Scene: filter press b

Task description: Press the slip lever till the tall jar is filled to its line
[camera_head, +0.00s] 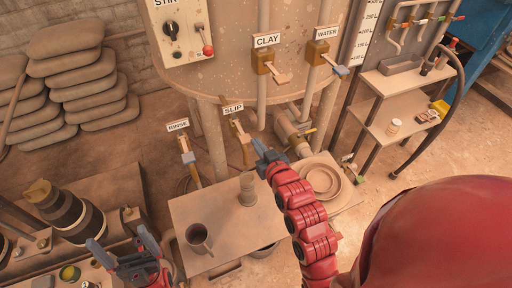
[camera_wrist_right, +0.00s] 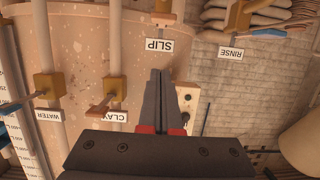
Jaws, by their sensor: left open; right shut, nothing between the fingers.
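The slip valve and its lever (camera_head: 243,138) hang below the SLIP sign (camera_head: 233,109) on the tank's underside. In the right wrist view, the valve (camera_wrist_right: 163,14) is at the top edge, beyond the sign. The tall jar (camera_head: 247,188), a narrow tan cylinder, stands upright on the low table (camera_head: 222,218). Its line and fill level cannot be made out. My right gripper (camera_head: 260,148) is shut and empty, close to the slip lever; contact cannot be told. Its closed fingers (camera_wrist_right: 158,76) point toward the sign. My left gripper (camera_head: 122,247) is open and empty at the lower left.
A dark mug (camera_head: 198,239) stands on the low table near its front. RINSE (camera_head: 187,147), CLAY (camera_head: 270,67) and WATER (camera_head: 320,54) valves flank the slip valve. A round dish (camera_head: 323,181) lies right of my right arm. Shelves (camera_head: 395,118) stand at right.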

